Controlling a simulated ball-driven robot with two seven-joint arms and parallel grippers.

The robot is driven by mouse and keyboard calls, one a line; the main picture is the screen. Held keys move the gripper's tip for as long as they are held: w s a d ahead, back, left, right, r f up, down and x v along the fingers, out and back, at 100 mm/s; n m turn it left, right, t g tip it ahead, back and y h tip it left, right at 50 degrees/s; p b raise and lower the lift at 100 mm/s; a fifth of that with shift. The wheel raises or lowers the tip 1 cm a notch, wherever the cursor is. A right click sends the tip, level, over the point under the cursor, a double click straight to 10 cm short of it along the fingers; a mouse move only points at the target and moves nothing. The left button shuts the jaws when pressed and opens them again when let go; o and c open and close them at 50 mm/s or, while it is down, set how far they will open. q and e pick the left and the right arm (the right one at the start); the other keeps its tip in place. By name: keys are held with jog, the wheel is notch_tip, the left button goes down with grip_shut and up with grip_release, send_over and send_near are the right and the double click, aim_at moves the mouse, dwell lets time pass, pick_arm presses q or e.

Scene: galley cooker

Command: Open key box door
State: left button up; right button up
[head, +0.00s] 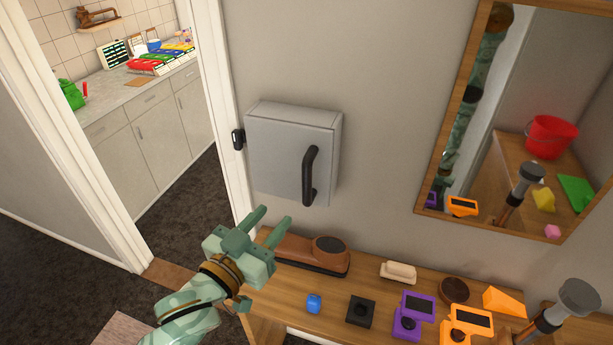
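The key box (275,155) is a grey box on the wall in the middle of the head view. Its door looks shut. A black bar handle (309,176) stands upright on the right part of the door. A small black fitting (238,139) sits at the box's left side. My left gripper (269,217) is below and to the left of the handle, apart from the box. Its two pale green fingers are spread, with nothing between them. My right gripper is not in view.
A mirror (500,120) hangs right. A doorway opens left.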

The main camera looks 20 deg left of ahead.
aim_at(305, 181)
pick_arm(q)
jog(key=x, duration=1.4)
jog(key=shift+s+p, duration=0.1)
jog(key=shift+p, duration=0.25)
grip_shut()
